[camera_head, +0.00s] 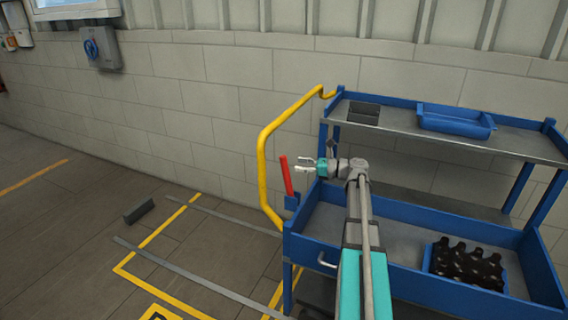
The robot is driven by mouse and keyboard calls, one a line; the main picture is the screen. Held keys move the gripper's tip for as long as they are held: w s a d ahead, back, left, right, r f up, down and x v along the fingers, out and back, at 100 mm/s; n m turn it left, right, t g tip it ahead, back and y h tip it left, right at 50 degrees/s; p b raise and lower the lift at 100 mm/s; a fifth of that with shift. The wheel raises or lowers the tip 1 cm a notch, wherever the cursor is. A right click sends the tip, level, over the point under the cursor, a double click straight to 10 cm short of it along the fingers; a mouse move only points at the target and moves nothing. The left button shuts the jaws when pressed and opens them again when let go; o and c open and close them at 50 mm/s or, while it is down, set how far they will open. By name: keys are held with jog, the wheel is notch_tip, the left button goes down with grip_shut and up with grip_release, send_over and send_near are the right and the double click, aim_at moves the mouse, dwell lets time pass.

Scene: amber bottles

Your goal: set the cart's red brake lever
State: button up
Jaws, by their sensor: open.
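The red brake lever (286,175) stands nearly upright, tilted a little to the left, on a blue bracket at the left end of the blue cart (405,285). My gripper (302,164) is open, with its fingers pointing left toward the upper part of the lever. It appears close to the lever, but I cannot tell whether it touches it. My arm reaches over the cart's lower tray from the front.
A yellow handle (262,165) rises at the cart's left end, just beyond the lever. A crate of dark bottles (466,263) stands in the lower tray. A blue bin (455,121) sits on the upper shelf. A dark block (139,210) lies on the floor left.

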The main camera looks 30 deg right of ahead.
aim_at(283, 162)
jog(key=shift+x, duration=3.05)
jog(key=shift+c, duration=0.2)
grip_shut()
